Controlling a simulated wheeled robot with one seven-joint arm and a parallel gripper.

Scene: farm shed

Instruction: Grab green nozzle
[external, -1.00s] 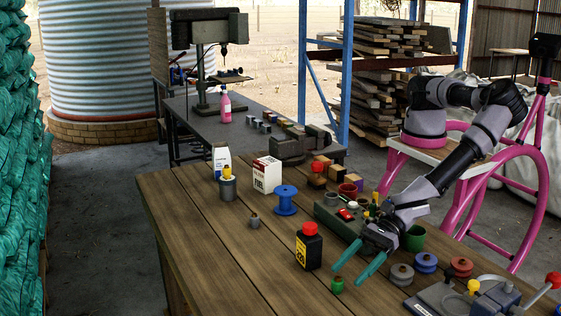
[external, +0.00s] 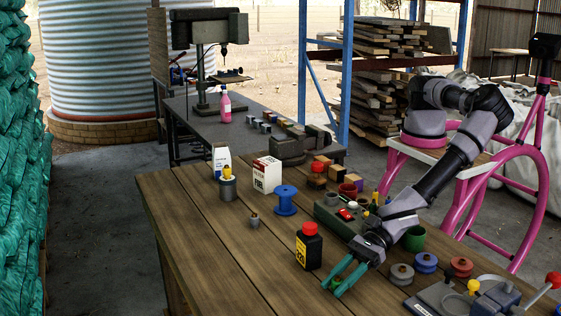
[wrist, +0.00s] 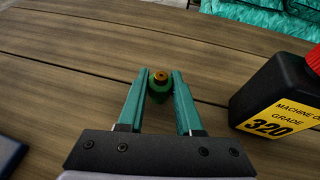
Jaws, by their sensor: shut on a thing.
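The green nozzle (wrist: 159,88) has a small brass-coloured top. In the wrist view it sits between the two teal fingertips of my gripper (wrist: 159,82), over the wooden table. My gripper is shut on it, with a finger touching each side. In the external view my gripper (external: 335,284) is low over the near part of the table, and the nozzle is mostly hidden by the fingers.
A black machine oil bottle with a red cap (external: 308,247) stands close by; it also shows in the wrist view (wrist: 285,92). Grey (external: 401,274) and blue spools stand to the right. A blue spool (external: 285,200) stands farther back.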

